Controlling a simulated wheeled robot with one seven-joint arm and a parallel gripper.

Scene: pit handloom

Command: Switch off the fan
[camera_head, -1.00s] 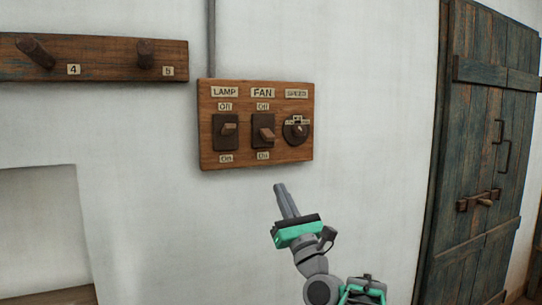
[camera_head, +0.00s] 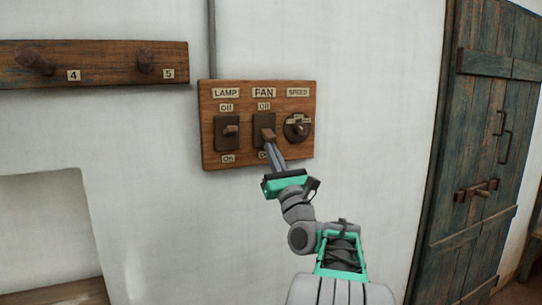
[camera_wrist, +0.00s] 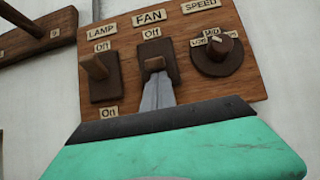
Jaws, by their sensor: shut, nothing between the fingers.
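The fan switch (camera_head: 268,133) is the middle control on a wooden panel (camera_head: 208,155), under a FAN label, with Off above it and On below. Its brown lever also shows in the wrist view (camera_wrist: 154,63). My gripper (camera_head: 270,147) is shut and empty. Its fingertips (camera_wrist: 158,82) are directly below the lever, touching it or very close. They cover the On label in the wrist view. I cannot tell for sure which way the lever is set.
The lamp switch (camera_head: 230,130) sits close on the left, its lever sticking out. The round speed knob (camera_head: 297,127) is close on the right. A peg rail (camera_head: 105,65) is at the upper left and a wooden door (camera_head: 480,150) at the right.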

